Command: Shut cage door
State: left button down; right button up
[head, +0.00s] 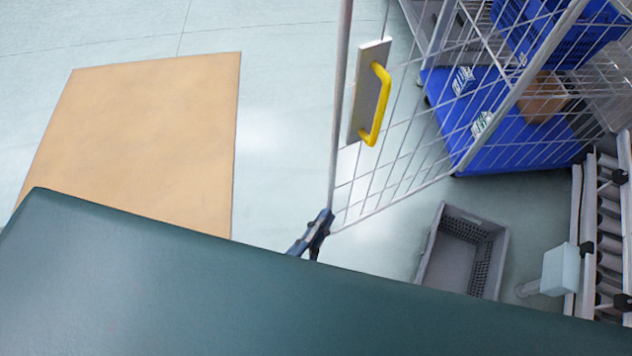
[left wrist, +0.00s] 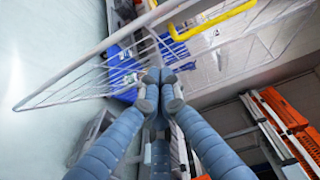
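The white wire cage door (head: 400,165) stands swung out from the cage, its free edge post on the left in the head view. A yellow handle (head: 377,104) sits on a pale plate on the door. The handle also shows at the top of the left wrist view (left wrist: 212,21). My left gripper (head: 318,225) is at the bottom of the door's edge post. In the left wrist view its fingertips (left wrist: 159,78) are together with nothing visible between them, and the door frame passes close by. Whether they touch it is unclear. My right gripper is not in view.
The cage has a blue base (head: 500,125) with boxes and a blue crate (head: 560,30). A grey tote (head: 463,250) lies on the floor below the door. A roller conveyor (head: 600,230) stands at right. A tan floor patch (head: 150,140) and clear floor lie left.

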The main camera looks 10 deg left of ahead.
pick_arm(q)
jog(key=r, duration=0.2)
jog(key=p, duration=0.2)
send_over(335, 159)
jog(key=s, duration=0.4)
jog(key=shift+w+d+r+t+y, duration=0.1)
jog(key=shift+w+d+t+y, duration=0.05)
jog(key=shift+d+t+y, duration=0.2)
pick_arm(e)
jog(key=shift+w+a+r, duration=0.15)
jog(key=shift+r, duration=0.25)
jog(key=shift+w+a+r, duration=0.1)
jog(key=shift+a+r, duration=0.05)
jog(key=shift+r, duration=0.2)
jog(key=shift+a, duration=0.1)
